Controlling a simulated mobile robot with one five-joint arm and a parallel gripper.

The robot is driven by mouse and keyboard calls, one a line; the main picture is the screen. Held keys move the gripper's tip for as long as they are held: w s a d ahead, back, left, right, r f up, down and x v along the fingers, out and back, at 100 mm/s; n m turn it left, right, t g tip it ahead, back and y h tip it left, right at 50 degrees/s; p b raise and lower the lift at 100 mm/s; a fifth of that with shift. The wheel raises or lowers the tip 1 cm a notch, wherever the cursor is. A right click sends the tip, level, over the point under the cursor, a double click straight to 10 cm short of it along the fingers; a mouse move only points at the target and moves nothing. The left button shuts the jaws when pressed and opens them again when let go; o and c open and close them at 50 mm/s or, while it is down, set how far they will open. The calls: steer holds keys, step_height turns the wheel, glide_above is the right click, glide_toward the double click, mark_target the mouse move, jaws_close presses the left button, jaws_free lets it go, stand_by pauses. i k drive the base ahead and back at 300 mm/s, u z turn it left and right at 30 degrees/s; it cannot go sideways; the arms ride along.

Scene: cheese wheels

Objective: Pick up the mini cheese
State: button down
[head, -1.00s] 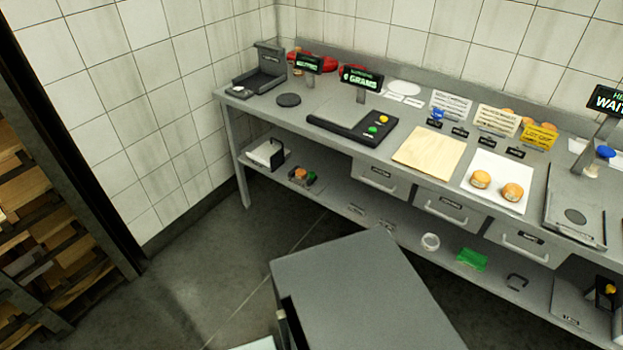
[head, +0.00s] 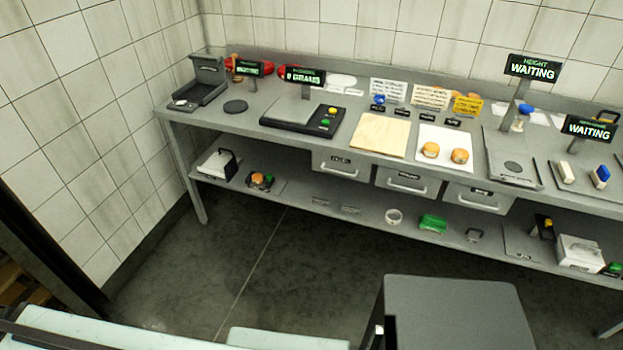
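Two small orange-topped cheeses, a left one (head: 431,149) and a right one (head: 460,156), sit side by side on a white sheet (head: 445,137) on the metal bench (head: 240,123). Which of them the task calls the mini cheese I cannot tell. Part of another orange round thing shows behind the cards at the back. My gripper is not in view. A grey block-shaped part, perhaps of my own body, fills the lower right of the head view, well in front of the bench.
A wooden board (head: 380,135) lies left of the white sheet. A black scale (head: 303,117) stands further left. Display signs (head: 532,67) rise at the right. Drawers and a lower shelf (head: 330,203) are below. The floor (head: 250,260) before the bench is clear.

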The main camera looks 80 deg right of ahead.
mark_target(257, 178)
steer(key=z, duration=2.45)
steer(key=i, duration=1.05)
